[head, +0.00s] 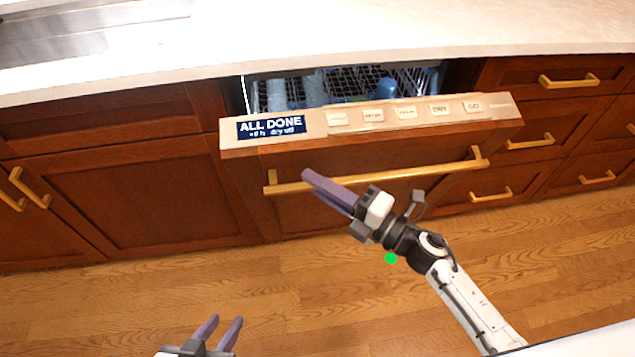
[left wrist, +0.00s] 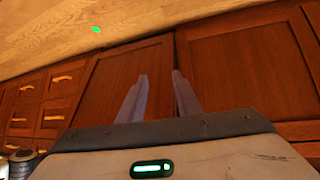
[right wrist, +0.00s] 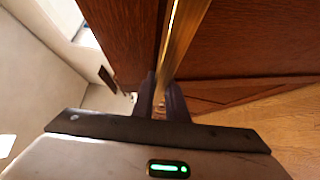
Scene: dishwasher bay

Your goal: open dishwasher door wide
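The dishwasher door (head: 365,160) is tilted partway out from the counter, its top edge leaning forward. Its control strip reads "ALL DONE". The long gold handle (head: 420,174) runs across its front and also shows in the right wrist view (right wrist: 185,35). My right gripper (head: 308,178) is at the left part of the handle. In the right wrist view its fingers lie close on both sides of the bar and look shut on it. My left gripper (head: 225,322) is open and empty, low in the head view, away from the door.
Inside the gap above the door, a dish rack (head: 345,82) with blue items shows. Wooden cabinets (head: 130,185) stand to the left and drawers (head: 560,110) with gold pulls to the right. The pale countertop (head: 330,35) lies above. The wooden floor (head: 300,290) before the door is clear.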

